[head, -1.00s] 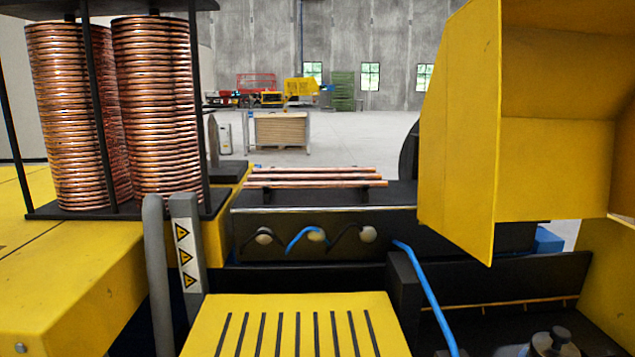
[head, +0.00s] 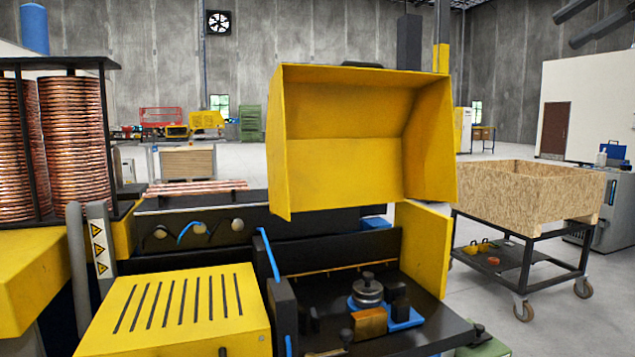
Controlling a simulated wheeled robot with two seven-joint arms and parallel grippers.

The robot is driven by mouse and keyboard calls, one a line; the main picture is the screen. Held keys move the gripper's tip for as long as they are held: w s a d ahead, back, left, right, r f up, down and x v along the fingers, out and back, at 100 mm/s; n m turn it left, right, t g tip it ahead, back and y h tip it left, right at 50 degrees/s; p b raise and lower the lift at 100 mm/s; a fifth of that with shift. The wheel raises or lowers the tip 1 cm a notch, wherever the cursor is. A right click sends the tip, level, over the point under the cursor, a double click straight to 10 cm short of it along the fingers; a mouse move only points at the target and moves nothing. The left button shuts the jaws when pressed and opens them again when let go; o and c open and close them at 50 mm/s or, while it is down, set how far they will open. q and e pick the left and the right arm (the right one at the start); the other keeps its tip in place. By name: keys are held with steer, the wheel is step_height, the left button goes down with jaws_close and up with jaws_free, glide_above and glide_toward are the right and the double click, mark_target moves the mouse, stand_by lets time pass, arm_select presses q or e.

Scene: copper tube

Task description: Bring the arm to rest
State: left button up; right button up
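I cannot make out either of my grippers or arms in the head view. Several straight copper tubes (head: 195,187) lie side by side on the dark top of the machine, left of centre. Tall stacks of copper tube coils (head: 75,135) stand in a black frame at the left edge. The machine's yellow hood (head: 345,155) stands raised at the centre. Below it is a dark work area with a round metal tool (head: 367,289), a brass-coloured block (head: 369,322) and a blue part beside them.
A yellow slotted cover (head: 175,312) is at the front left, beside a grey post (head: 101,240) with warning signs. A wooden crate (head: 520,198) on a black wheeled cart stands at the right. Open grey floor shows around the cart and behind the machine.

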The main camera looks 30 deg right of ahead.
steer(key=d+f+m+t+y, duration=0.15)
steer(key=d+f, duration=0.25)
steer(key=f, duration=0.6)
steer(key=d+f+m+y, duration=0.15)
steer(key=d+f, duration=0.35)
steer(key=f, duration=0.5)
steer(key=d+f+m+y, duration=0.15)
steer(key=d+f, duration=0.25)
steer(key=f, duration=0.6)
steer(key=s+a+f+m+t+y, duration=0.1)
steer(key=a+f+m, duration=0.15)
steer(key=f, duration=0.95)
steer(key=a+f+m+t+y, duration=0.1)
steer(key=a+f+m+t, duration=0.15)
steer(key=f, duration=0.95)
steer(key=s+a+f+m+t, duration=0.1)
steer(key=a+f+m+t, duration=0.5)
steer(key=a+f, duration=1.4)
steer(key=w+a+f+g+h, duration=0.4)
steer(key=w+f+g, duration=0.1)
steer(key=w+g, duration=0.1)
steer(key=s+a+g+h, duration=0.1)
steer(key=s+a+g, duration=0.1)
steer(key=a, duration=1)
steer(key=s+a+r+g+h, duration=0.1)
steer(key=s+a+g+h, duration=0.1)
steer(key=a, duration=1.1)
steer(key=shift+s+g, duration=0.8)
steer(key=shift+g, duration=0.3)
